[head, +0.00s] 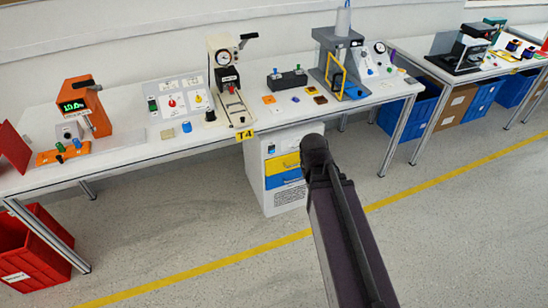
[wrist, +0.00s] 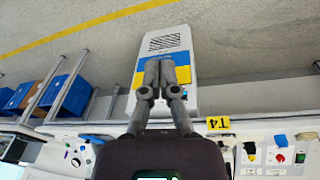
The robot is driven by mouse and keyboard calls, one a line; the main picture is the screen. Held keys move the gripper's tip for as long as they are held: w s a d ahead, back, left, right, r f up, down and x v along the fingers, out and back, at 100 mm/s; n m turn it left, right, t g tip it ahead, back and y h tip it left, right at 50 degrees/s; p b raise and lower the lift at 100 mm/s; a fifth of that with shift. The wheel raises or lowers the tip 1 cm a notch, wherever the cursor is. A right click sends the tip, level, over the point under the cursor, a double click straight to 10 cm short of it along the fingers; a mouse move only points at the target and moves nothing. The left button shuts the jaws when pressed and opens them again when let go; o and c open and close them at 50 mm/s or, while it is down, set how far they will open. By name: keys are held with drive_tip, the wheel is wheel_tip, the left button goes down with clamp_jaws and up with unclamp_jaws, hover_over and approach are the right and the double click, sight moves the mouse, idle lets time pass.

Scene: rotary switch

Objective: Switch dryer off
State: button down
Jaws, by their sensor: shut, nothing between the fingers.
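Two small white panels with rotary knobs stand on the table: one with a red knob (head: 172,102), the other with a yellow-and-red knob (head: 198,98). Their labels are too small to read, so I cannot tell which belongs to the dryer. In the upside-down wrist view the red knob (wrist: 280,157) is at the lower right edge. My gripper (wrist: 160,66) is shut and empty, its fingers together in front of the white cabinet, apart from both knobs. In the head view my dark arm shows in front of the table; the fingers are not clearly visible.
The white cabinet (head: 284,195) with yellow and blue bands stands under the table (head: 130,122). A press with a dial (head: 223,60) stands right of the panels. An orange device (head: 82,108) stands left. The floor in front is clear.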

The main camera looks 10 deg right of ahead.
sight(272, 149)
drive_tip(key=w+d+f+n+t+h+b, duration=0.1)
drive_tip(key=w+f+n+t+b, duration=0.2)
drive_tip(key=w+f+t+b, duration=0.45)
drive_tip(key=w+d+f+n+t+h+b, duration=0.1)
drive_tip(key=w+d+f+n+t+b, duration=0.3)
drive_tip(key=w+b, duration=0.8)
drive_tip(key=w+a+f+n+t+b, duration=0.1)
drive_tip(key=w+f+n+t+b, duration=0.2)
drive_tip(key=w+f+b, duration=0.75)
drive_tip(key=a+f+n+t+y+b, duration=0.3)
drive_tip(key=a+f+n+y+b, duration=0.3)
drive_tip(key=b, duration=1.2)
drive_tip(key=a+n+y, duration=0.1)
drive_tip(key=n+y, duration=0.1)
drive_tip(key=n, duration=0.2)
drive_tip(key=shift+a+f+n+b, duration=0.15)
drive_tip(key=shift+f+n+b, duration=0.15)
drive_tip(key=shift+f, duration=0.05)
drive_tip(key=shift+w, duration=0.1)
drive_tip(key=p+x, duration=0.2)
drive_tip(key=x, duration=1.1)
drive_tip(key=shift+w+a, duration=0.2)
drive_tip(key=shift+w, duration=0.15)
drive_tip(key=shift+w, duration=0.1)
